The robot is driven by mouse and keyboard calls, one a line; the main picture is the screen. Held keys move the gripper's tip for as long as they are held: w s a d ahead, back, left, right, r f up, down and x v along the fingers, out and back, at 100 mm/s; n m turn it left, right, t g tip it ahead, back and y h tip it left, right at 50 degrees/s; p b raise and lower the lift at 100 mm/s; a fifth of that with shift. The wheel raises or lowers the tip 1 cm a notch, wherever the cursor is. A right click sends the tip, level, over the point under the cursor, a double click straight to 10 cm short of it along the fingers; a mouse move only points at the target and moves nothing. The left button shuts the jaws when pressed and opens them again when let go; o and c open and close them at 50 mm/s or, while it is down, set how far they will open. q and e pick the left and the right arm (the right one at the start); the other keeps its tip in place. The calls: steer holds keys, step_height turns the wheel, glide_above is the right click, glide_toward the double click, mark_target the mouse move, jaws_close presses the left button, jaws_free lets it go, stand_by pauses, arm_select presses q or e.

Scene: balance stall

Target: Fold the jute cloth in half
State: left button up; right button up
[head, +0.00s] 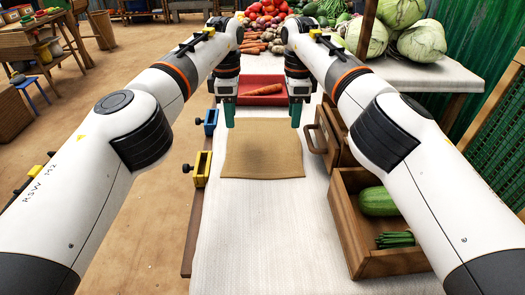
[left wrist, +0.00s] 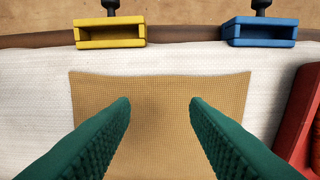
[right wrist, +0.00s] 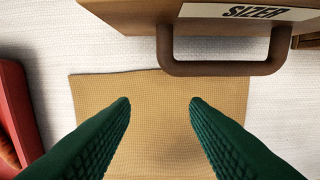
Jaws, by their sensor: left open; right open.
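The tan jute cloth (head: 262,150) lies flat and spread out on the white-covered table in the head view. My left gripper (head: 230,121) is above the cloth's far left corner area, and my right gripper (head: 296,120) is above its far right corner area. In the left wrist view, the open green fingers of my left gripper (left wrist: 160,102) have the cloth (left wrist: 160,90) below and between them. In the right wrist view, the open fingers of my right gripper (right wrist: 160,102) also have the cloth (right wrist: 160,88) between them. Both grippers are empty. I cannot tell whether the fingertips touch the cloth.
A red tray (head: 245,98) with carrots stands just beyond the cloth. A blue holder (head: 211,121) and a yellow holder (head: 202,169) sit along the left edge. A wooden box with a handle (head: 316,139) and a crate (head: 383,264) of vegetables stand right. The near table is clear.

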mark_target(233, 144)
arm_select(q)
steer(key=shift+f, duration=3.5)
arm_select(e)
steer(key=shift+f, duration=3.5)
arm_select(q)
steer(key=shift+f, duration=0.25)
arm_select(e)
steer(key=shift+f, duration=0.25)
arm_select(q)
steer(key=shift+r, duration=0.1)
steer(key=shift+c, duration=0.6)
arm_select(e)
steer(key=shift+r, duration=0.15)
steer(key=shift+c, duration=0.6)
arm_select(q)
jaws_close()
arm_select(e)
jaws_close()
arm_select(q)
steer(key=shift+r, duration=0.1)
arm_select(e)
steer(key=shift+r, duration=0.1)
